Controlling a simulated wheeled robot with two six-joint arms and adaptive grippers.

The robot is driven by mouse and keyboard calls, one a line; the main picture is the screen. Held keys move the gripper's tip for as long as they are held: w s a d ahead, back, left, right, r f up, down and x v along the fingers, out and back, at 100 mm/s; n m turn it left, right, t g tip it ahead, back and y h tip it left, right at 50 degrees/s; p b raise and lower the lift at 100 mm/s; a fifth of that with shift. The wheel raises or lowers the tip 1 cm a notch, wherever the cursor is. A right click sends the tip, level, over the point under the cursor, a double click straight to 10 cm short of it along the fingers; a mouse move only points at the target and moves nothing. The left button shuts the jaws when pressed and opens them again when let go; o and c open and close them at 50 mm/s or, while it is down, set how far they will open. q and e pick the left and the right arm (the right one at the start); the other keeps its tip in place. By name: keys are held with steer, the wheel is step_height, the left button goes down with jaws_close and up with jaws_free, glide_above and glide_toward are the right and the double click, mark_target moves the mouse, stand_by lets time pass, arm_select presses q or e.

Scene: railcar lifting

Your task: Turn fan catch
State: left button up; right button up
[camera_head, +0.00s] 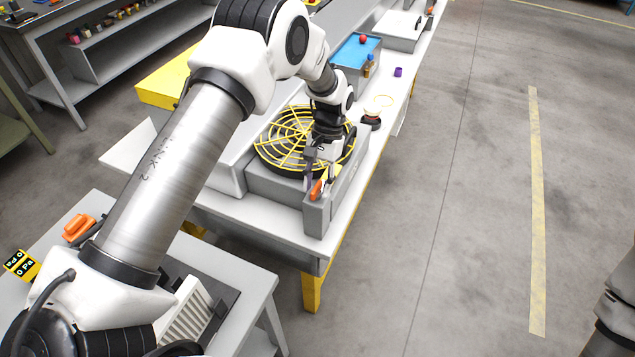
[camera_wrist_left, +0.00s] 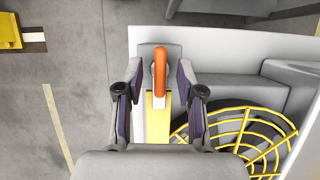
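The fan catch is an orange lever (camera_head: 316,190) on the grey front block (camera_head: 319,215) of the fan housing. In the left wrist view the orange lever (camera_wrist_left: 160,72) stands between my finger pads with a visible gap on each side. My left gripper (camera_head: 318,180) is open and points down at the catch; its fingertips also show in the left wrist view (camera_wrist_left: 159,82). The fan's round yellow guard (camera_head: 285,137) lies behind the gripper, partly hidden by my left wrist. It also shows in the left wrist view (camera_wrist_left: 250,135). My right gripper is not in view.
The fan sits on a long white bench (camera_head: 270,229) with yellow legs. Behind it are a blue-topped box (camera_head: 352,52), a dark round button (camera_head: 372,119) and a small purple object (camera_head: 398,72). A grey side table (camera_head: 250,285) is in front.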

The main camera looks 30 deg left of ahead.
arm_select(q)
steer(key=v, duration=1.2)
steer(key=shift+f, duration=0.1)
